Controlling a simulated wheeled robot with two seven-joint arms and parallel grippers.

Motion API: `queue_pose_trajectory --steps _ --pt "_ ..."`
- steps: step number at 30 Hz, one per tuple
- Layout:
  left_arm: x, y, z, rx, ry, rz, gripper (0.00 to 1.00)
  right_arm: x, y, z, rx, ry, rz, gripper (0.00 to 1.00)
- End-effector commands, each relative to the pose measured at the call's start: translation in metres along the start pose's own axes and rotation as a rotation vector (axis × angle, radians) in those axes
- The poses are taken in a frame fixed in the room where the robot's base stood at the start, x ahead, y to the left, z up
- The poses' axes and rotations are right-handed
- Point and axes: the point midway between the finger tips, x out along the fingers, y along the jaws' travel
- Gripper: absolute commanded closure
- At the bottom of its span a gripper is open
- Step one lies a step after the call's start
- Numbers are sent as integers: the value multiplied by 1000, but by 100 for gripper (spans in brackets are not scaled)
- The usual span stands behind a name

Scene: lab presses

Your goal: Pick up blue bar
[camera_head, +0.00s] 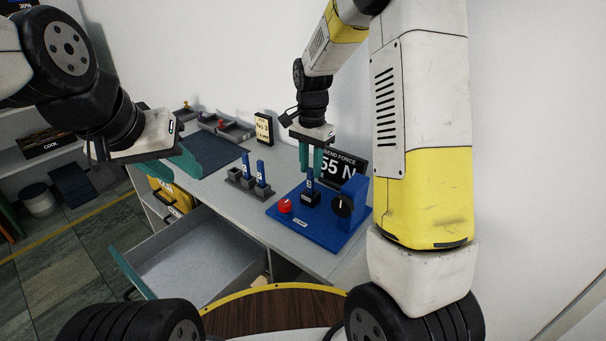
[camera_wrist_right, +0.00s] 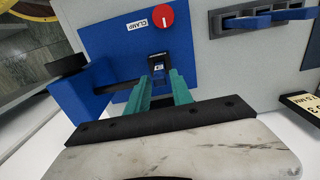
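A blue bar (camera_head: 310,181) stands upright in the black clamp of a blue press (camera_head: 300,222); its top also shows in the right wrist view (camera_wrist_right: 159,71). My right gripper (camera_head: 311,170) points down over this bar, with its teal fingertips close to the bar's top. In the right wrist view a gap shows between the fingers (camera_wrist_right: 163,80), and I cannot tell whether they touch the bar. Two other blue bars (camera_head: 246,164) (camera_head: 261,173) stand in a grey rack (camera_head: 247,185) left of the press. My left gripper (camera_head: 142,158) is raised at the left, fingers apart, empty.
An open drawer (camera_head: 190,255) juts from the bench. A grey tray (camera_head: 237,131) and a small sign (camera_head: 264,128) are at the back.

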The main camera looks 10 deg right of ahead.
Motion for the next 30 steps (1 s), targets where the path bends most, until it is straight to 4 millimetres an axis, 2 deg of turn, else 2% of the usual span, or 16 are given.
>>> queue_pose_trajectory --steps 1,5,13,18,27,30 --pt "0 0 0 0 0 0 64 9 0 1 0 -2 3 73" --pt "0 0 0 0 0 0 64 22 0 1 0 -1 1 73" --pt "0 0 0 0 0 0 64 25 0 1 -1 0 -1 73" --pt "0 0 0 0 0 0 64 25 0 1 -1 0 -1 100" --pt "0 0 0 0 0 0 64 24 0 0 -1 0 -1 100" --pt "0 0 0 0 0 0 64 18 -1 0 -1 1 -3 100"
